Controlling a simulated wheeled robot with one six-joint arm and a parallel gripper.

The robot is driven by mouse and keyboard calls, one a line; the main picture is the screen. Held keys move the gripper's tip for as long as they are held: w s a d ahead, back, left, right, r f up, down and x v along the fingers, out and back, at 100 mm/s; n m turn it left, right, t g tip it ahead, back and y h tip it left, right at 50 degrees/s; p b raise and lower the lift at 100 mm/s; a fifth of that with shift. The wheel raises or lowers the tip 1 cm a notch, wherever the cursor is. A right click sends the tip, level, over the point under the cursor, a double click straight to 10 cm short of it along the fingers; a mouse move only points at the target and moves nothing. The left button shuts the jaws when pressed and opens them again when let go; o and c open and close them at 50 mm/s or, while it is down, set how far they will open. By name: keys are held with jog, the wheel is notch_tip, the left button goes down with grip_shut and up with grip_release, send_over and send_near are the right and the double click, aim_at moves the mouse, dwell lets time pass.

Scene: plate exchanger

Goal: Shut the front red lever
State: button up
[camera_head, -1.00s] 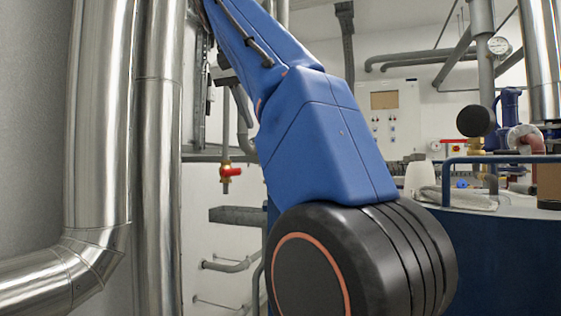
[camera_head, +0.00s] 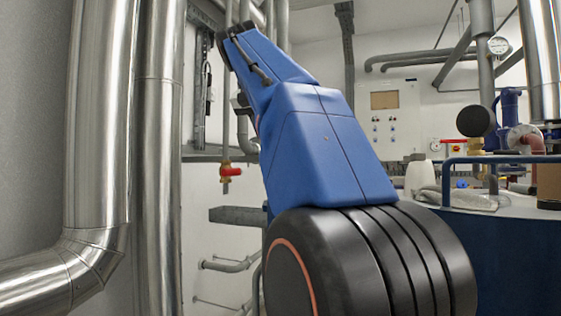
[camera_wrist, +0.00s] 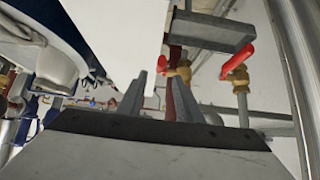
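A red lever (camera_head: 230,171) on a brass valve shows left of my arm in the head view. In the wrist view, a red lever (camera_wrist: 237,60) sits on a brass valve at right, tilted relative to its grey pipe. A second red handle (camera_wrist: 163,66) on a brass valve is nearer the middle, beyond my fingertips and partly hidden. I cannot tell for certain which one is the front lever. My gripper (camera_wrist: 153,74) shows in the wrist view with its two grey fingers apart and nothing held. It is short of both levers. The head view does not show my fingertips.
A grey bracket (camera_wrist: 213,31) lies close to the levers in the wrist view; a grey bracket (camera_head: 238,215) also shows in the head view. A white panel (camera_wrist: 110,30) is left of the fingers. Large metal pipes (camera_head: 160,150) stand at left in the head view.

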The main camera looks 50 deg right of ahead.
jog(key=x, duration=0.7)
jog(key=shift+w+d+f, duration=0.15)
jog(key=shift+d+f, duration=0.05)
jog(key=shift+d, duration=0.05)
jog(key=shift+c, duration=0.6)
grip_shut()
